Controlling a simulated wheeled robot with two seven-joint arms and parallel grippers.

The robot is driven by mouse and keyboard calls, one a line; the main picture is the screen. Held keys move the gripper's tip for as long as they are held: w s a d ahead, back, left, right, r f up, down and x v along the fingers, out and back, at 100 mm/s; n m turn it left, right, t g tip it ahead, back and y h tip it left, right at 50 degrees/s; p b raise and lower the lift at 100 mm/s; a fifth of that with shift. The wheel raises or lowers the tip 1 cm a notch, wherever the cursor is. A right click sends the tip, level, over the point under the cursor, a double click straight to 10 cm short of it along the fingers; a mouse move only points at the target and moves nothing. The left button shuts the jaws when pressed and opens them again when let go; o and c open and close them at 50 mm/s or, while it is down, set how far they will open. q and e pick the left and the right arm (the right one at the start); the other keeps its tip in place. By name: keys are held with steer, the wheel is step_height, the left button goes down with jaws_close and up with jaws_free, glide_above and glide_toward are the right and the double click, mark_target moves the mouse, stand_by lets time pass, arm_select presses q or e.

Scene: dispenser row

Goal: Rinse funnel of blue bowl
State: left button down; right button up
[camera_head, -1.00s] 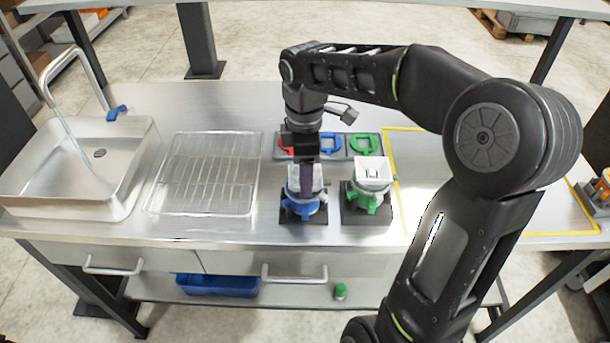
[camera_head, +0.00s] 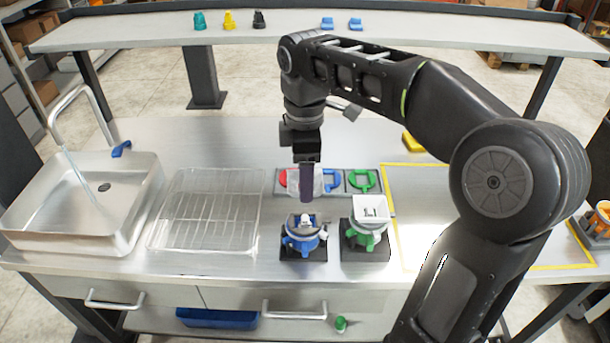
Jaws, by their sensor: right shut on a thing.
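The blue bowl (camera_head: 304,243) sits on a dark base near the front of the counter, with its top uncovered and a small light part at its centre. My right gripper (camera_head: 306,188) points down just above and behind it, shut on a whitish translucent funnel (camera_head: 328,181). The funnel is off the bowl and partly hidden by the fingers. The sink (camera_head: 140,205) is at the left, under a curved tap (camera_head: 53,112) with a blue lever (camera_head: 121,149). A thin pale stream runs from the tap into the basin. My left gripper is not in view.
A wire drying rack (camera_head: 205,215) lies between sink and bowl. A green bowl (camera_head: 366,241) with a white funnel (camera_head: 371,208) stands close right. Behind is a tray with red, blue (camera_head: 331,178) and green (camera_head: 362,180) rings. A yellow-outlined area at the right looks clear.

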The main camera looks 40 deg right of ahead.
stand_by(0.5)
steer(key=w+a+f+m, duration=0.3)
steer(key=a, duration=0.1)
steer(key=w+a+f+m, duration=0.3)
steer(key=a+m, duration=0.1)
steer(key=w+a+f+m, duration=0.3)
steer(key=w+a, duration=0.1)
steer(key=shift+a+f+m, duration=0.25)
steer(key=shift+m, duration=0.15)
steer(key=shift+w+a+f+m, duration=0.2)
steer(key=shift+a+f+m, duration=0.05)
steer(key=shift+a+m, duration=0.1)
